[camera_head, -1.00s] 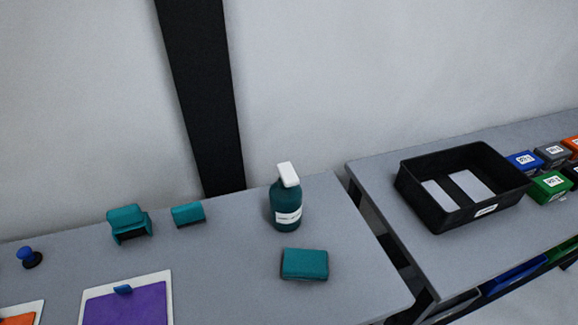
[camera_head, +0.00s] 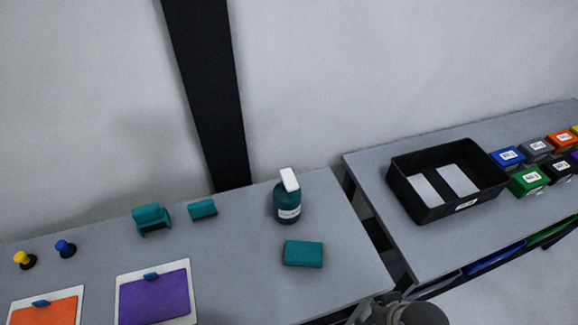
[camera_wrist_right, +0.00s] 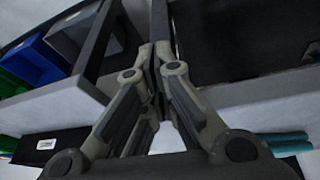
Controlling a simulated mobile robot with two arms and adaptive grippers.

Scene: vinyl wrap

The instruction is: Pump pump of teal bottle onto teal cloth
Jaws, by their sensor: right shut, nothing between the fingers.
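The teal bottle (camera_head: 288,203) stands upright near the back right of the left table, with a white pump top (camera_head: 289,179) and a white label. The teal cloth (camera_head: 303,253), a folded block shape, lies flat on the table in front of the bottle, apart from it. Part of my right arm shows at the bottom edge of the head view, in front of the table. In the right wrist view my right gripper (camera_wrist_right: 155,60) has its fingers together with nothing between them. My left gripper is not in view.
A teal holder (camera_head: 152,219) and a small teal block (camera_head: 202,208) stand left of the bottle. Purple (camera_head: 155,298) and orange (camera_head: 46,312) sheets lie at the front left. A black tray (camera_head: 447,207) and several coloured bins are on the right table, past a gap.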

